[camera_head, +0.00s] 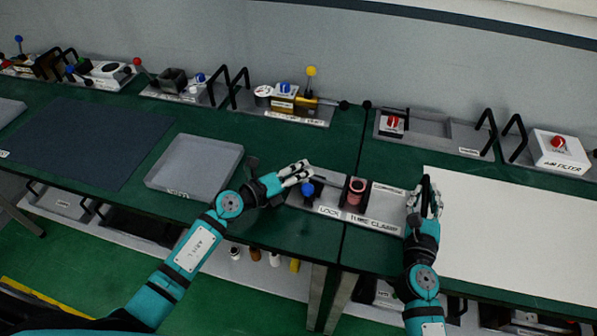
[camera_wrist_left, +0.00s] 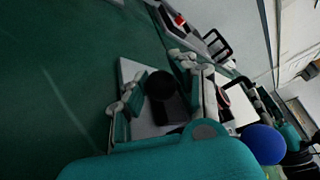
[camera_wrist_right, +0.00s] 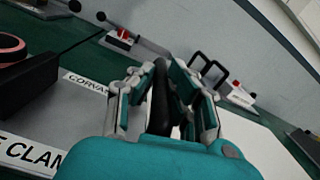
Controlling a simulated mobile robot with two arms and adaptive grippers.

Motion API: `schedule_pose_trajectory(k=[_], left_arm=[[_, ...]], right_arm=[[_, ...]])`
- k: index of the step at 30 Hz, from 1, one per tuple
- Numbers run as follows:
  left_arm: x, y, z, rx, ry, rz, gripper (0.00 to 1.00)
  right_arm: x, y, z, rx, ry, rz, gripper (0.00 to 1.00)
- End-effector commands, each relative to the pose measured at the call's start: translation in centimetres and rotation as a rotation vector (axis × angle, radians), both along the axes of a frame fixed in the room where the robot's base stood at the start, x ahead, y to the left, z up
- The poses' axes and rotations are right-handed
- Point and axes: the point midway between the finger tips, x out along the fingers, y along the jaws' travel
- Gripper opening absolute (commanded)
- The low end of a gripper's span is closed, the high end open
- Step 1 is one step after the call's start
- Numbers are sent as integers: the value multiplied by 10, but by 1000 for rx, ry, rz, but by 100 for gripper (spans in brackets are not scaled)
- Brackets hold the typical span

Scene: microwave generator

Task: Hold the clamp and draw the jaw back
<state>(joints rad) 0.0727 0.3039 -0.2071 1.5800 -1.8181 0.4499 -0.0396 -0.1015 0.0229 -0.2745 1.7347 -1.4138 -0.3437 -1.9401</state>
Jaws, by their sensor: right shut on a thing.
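The tube clamp (camera_head: 330,209) is a grey plate with TUBE CLAMP and LOCK labels. It carries a pink tube ring (camera_head: 356,187) in dark jaw blocks and a blue ball knob (camera_head: 307,189) near its left end. My right gripper (camera_head: 425,193) is shut on the black handle (camera_wrist_right: 160,97) at the clamp's right end. My left gripper (camera_head: 285,176) is at the clamp's left end. In the left wrist view its fingers are spread around a round black knob (camera_wrist_left: 159,84), with gaps visible. The blue knob (camera_wrist_left: 265,145) is outside these fingers.
An empty grey tray (camera_head: 196,165) lies left of my left gripper. A white sheet (camera_head: 520,235) covers the bench on the right. Other fixtures stand along the back, including a yellow-knobbed one (camera_head: 300,104) and the air filter (camera_head: 558,150).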

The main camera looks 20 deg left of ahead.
Motion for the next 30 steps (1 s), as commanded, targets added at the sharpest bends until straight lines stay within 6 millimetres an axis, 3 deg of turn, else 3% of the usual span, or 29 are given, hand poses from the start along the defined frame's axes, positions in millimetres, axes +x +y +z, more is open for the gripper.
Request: schedule_pose_trajectory(k=[1, 10, 19, 29, 30], left_arm=[[0, 1, -2, 1, 1, 1, 0], [0, 2, -2, 2, 2, 1, 0], [2, 46, -4, 6, 5, 3, 0], [3, 52, -3, 6, 4, 6, 0], [3, 52, -3, 6, 3, 7, 27]], right_arm=[[-2, 2, -7, 2, 12, 5, 0], [-2, 2, -7, 2, 13, 5, 0], [-2, 1, -7, 2, 13, 3, 0], [-2, -1, -8, 0, 14, -3, 0], [-2, -2, -8, 0, 14, -4, 0]])
